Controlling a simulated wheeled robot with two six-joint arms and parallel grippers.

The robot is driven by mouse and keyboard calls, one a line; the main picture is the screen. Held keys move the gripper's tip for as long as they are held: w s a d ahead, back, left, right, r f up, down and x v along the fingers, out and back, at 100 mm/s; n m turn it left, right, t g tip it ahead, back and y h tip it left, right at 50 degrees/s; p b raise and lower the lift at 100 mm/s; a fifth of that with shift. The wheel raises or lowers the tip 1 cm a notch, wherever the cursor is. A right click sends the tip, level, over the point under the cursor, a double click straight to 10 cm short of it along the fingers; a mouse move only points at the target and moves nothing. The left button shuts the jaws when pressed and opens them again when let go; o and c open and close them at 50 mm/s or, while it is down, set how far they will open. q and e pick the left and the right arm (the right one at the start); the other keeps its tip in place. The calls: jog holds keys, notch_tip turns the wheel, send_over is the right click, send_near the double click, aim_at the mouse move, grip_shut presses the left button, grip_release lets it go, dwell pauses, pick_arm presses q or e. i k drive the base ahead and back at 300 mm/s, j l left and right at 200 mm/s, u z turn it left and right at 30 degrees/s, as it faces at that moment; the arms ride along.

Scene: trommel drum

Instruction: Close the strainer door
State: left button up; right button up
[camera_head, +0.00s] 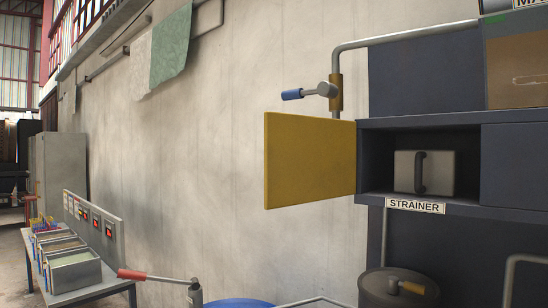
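The strainer door (310,160) is a flat yellow panel. It stands open, swung out to the left of a dark cabinet compartment. A label reading STRAINER (415,206) sits on the shelf edge below the opening. Inside the compartment stands a grey block with a dark upright handle (420,172). Neither of my grippers shows in the head view.
A pipe valve with a blue-tipped lever (308,91) is above the door. A red-handled lever (150,276) and a lidded dark drum (398,288) are below. A table with trays (75,270) stands at left. The space left of the door is clear.

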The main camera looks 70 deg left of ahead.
aim_at(307, 159)
jog(key=k+j, duration=0.15)
jog(key=j, duration=0.25)
jog(key=k+j, duration=0.15)
jog(key=j, duration=0.2)
jog(key=k+j, duration=0.2)
jog(key=j, duration=0.2)
jog(key=k+j, duration=0.15)
jog(key=j, duration=0.25)
jog(key=k+j+z, duration=0.1)
jog(key=j, duration=0.3)
jog(key=k+j, duration=0.25)
jog(key=k+j+u, duration=0.1)
jog(key=u, duration=0.25)
jog(key=k, duration=0.05)
